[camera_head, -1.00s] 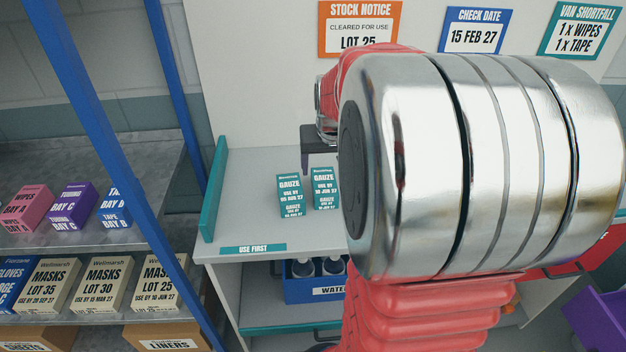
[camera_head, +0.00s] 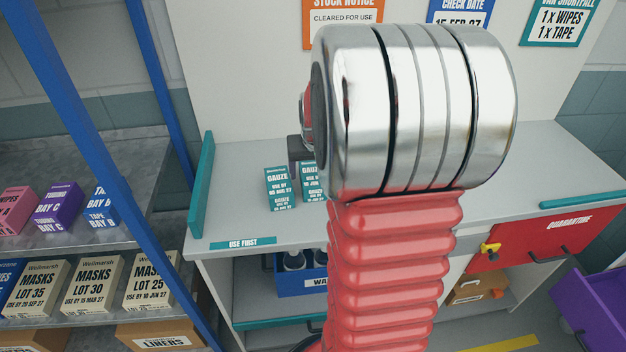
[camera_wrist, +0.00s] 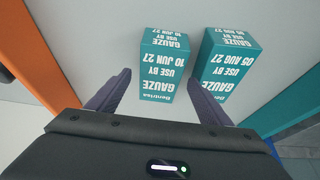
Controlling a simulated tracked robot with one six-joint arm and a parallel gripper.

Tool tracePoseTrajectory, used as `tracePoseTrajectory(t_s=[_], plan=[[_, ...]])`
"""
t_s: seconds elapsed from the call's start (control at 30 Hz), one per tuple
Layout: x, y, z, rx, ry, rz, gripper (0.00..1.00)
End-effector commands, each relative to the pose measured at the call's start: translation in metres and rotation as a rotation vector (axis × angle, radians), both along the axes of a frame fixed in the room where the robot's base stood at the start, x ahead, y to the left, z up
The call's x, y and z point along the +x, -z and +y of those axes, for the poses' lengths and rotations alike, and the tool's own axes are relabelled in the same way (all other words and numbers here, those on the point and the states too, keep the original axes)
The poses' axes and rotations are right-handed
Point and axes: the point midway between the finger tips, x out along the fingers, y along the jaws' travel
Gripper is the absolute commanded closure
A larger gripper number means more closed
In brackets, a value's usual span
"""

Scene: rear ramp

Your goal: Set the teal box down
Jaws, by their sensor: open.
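Two teal gauze boxes stand upright side by side on the counter. The one dated 05 AUG 27 (camera_head: 279,190) is on the left in the head view and on the right in the wrist view (camera_wrist: 224,62). The one dated 10 JUN 27 (camera_head: 311,183) is partly hidden by my arm in the head view; it shows whole in the wrist view (camera_wrist: 164,62). My gripper (camera_wrist: 160,85) is open. Its fingers are spread wider than the 10 JUN box, one toward each side of it, with visible gaps. The head view mostly hides the gripper behind my wrist.
A "USE FIRST" label (camera_head: 243,243) marks the counter's front edge, and a teal divider (camera_head: 201,185) stands at its left end. A blue-posted shelf (camera_head: 75,75) is at left. A red quarantine drawer (camera_head: 545,238) is at right. The counter right of my arm looks clear.

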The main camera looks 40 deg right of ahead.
Motion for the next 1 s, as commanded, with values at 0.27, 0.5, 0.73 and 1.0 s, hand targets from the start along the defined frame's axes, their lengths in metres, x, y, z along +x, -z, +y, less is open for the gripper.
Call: tracePoseTrajectory(t_s=[0.27,0.5,0.73,1.0], plan=[[0.008,0.025,-0.006,0.001,0.001,0.001,0.27],[0.008,0.026,-0.006,0.000,0.001,0.000,0.27],[0.008,0.026,-0.006,0.000,0.001,0.000,0.27],[0.008,0.027,-0.006,0.000,0.001,0.000,0.27]])
